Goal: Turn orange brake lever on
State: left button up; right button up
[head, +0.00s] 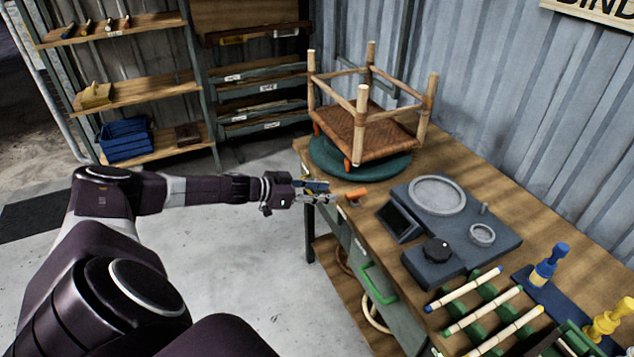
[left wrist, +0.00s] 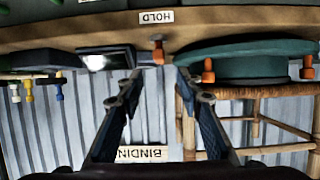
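The orange brake lever (head: 356,193) sits at the near left edge of the workbench, close to the round green turntable (head: 318,158). In the left wrist view, which looks upside down, the lever (left wrist: 157,50) shows at the bench edge near a "HOLD" label (left wrist: 156,17). My left gripper (head: 322,191) is just left of the lever in the head view. In the left wrist view its two fingers (left wrist: 158,80) are apart, with the lever ahead of the gap and nothing between them. I cannot tell if they touch it. My right gripper is not in view.
An upturned stool frame (head: 362,128) stands on the turntable, with orange clamps (head: 347,162) at its rim. A grey device with a dark screen (head: 398,222) and knob (head: 437,249) lies right of the lever. Bamboo sticks (head: 464,289) lie nearer.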

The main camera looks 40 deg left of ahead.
pick_arm(q)
jog(key=shift+v, duration=1.2)
jog(key=shift+w, duration=0.1)
jog(key=s+d+f+g+y, duration=0.1)
jog(key=d+f+y, duration=0.1)
jog(key=f, duration=0.8)
jog(key=s+d+f+y, duration=0.1)
jog(key=s+d+f, duration=0.1)
jog(key=f, duration=0.8)
jog(key=s+d+f+n+g+y, duration=0.1)
jog(key=s+d+f, duration=0.1)
jog(key=s+f, duration=0.4)
jog(key=s+d+f+n+g+y, duration=0.1)
jog(key=s+d+f+g, duration=0.1)
jog(key=s+f, duration=0.5)
jog(key=s+d+f+g, duration=0.2)
jog(key=s+d+f, duration=0.4)
jog(key=s, duration=0.5)
jog(key=s+d+f+g, duration=0.3)
jog(key=s+d+f, duration=0.3)
jog(key=s, duration=0.5)
jog(key=s+d+f+g, duration=0.2)
jog(key=s+d+f, duration=0.4)
jog(key=s, duration=0.5)
jog(key=shift+s+g, duration=0.3)
jog(key=shift+s, duration=0.1)
jog(key=shift+d+f, duration=0.15)
